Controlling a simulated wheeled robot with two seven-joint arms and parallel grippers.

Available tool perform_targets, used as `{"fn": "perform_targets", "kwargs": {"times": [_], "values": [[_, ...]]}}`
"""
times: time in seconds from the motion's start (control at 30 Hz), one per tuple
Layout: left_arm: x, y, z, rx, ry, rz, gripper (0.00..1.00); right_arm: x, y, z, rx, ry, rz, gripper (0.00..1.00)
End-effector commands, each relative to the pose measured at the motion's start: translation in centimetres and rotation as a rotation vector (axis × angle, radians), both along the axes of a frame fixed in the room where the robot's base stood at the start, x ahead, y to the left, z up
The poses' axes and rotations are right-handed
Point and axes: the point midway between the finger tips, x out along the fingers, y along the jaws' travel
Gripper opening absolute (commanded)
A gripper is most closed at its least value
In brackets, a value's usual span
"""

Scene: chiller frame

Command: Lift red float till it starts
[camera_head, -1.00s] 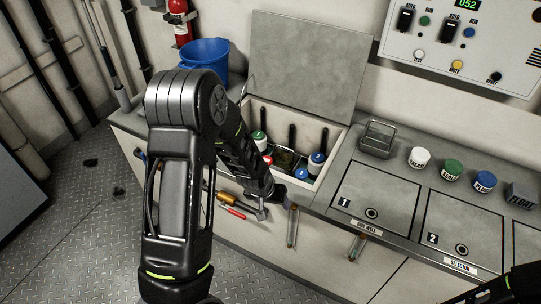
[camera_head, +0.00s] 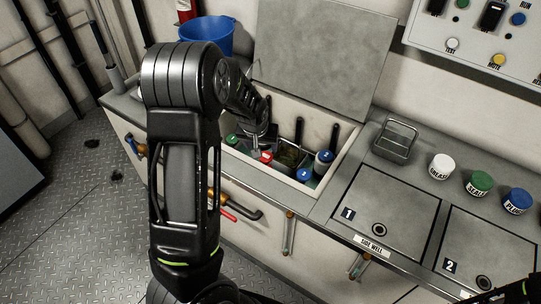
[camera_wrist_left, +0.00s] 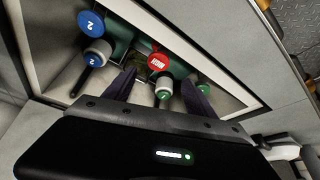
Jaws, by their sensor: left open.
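The red float (camera_head: 266,157) sits in the open well (camera_head: 338,165), among green and blue floats. In the left wrist view its round red top with a white label (camera_wrist_left: 158,62) lies ahead of my fingers, roughly between their lines. My left gripper (camera_head: 258,150) reaches over the well's left part, close to the red float. In the wrist view my left gripper (camera_wrist_left: 160,92) is open with its dark fingers apart and nothing seen held. Whether a finger touches the float cannot be told. The red float's lower part is hidden.
A green-topped float (camera_wrist_left: 164,94) is close to the fingers, and blue floats (camera_wrist_left: 92,24) stand to one side. The raised lid (camera_head: 325,55) leans behind the well. A metal basket (camera_head: 394,142) and labelled jars (camera_head: 442,167) stand on the counter at right.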

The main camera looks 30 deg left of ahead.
Motion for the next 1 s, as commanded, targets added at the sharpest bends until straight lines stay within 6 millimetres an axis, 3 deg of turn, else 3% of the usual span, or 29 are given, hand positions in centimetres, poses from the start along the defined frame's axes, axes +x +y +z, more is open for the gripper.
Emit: {"fn": "perform_targets", "kwargs": {"times": [0.1,0.63,1.0], "values": [[0.0,0.0,-1.6,0.000,0.000,0.000,0.65,0.0,0.0,-1.6,0.000,-0.001,0.000,0.36],[0.2,0.1,-2.2,0.001,0.001,-0.001,0.65,0.0,0.0,-1.6,0.000,-0.001,0.001,0.36],[2.0,0.9,-7.1,0.000,0.002,0.000,0.65,0.0,0.0,-2.2,0.000,-0.001,0.001,0.36]]}}
